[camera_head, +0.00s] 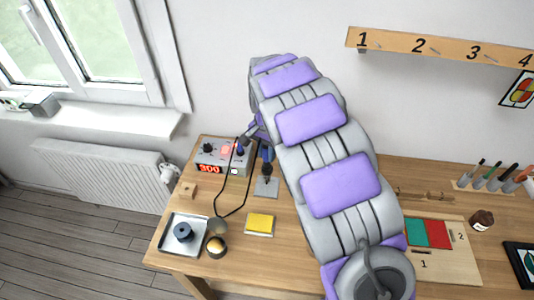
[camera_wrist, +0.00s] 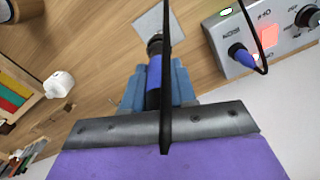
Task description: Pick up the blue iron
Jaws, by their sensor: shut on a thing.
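The blue iron (camera_head: 267,156) stands roughly upright above a small grey plate (camera_head: 266,188) next to the soldering station, partly hidden by my arm in the head view. In the wrist view the blue and black handle of the iron (camera_wrist: 154,73) lies between the two blue-grey fingers of my gripper (camera_wrist: 157,84), which is shut on it. The grey plate shows just beyond the iron in the wrist view (camera_wrist: 153,22). Whether the iron still touches its stand cannot be told.
The station (camera_head: 222,157) reads 300, and its black cable (camera_head: 228,208) loops over the table and crosses the wrist view. A yellow sponge (camera_head: 260,224), a metal tray (camera_head: 184,236) and a round tin (camera_head: 216,246) lie in front. A numbered rack (camera_head: 440,48) hangs on the wall.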

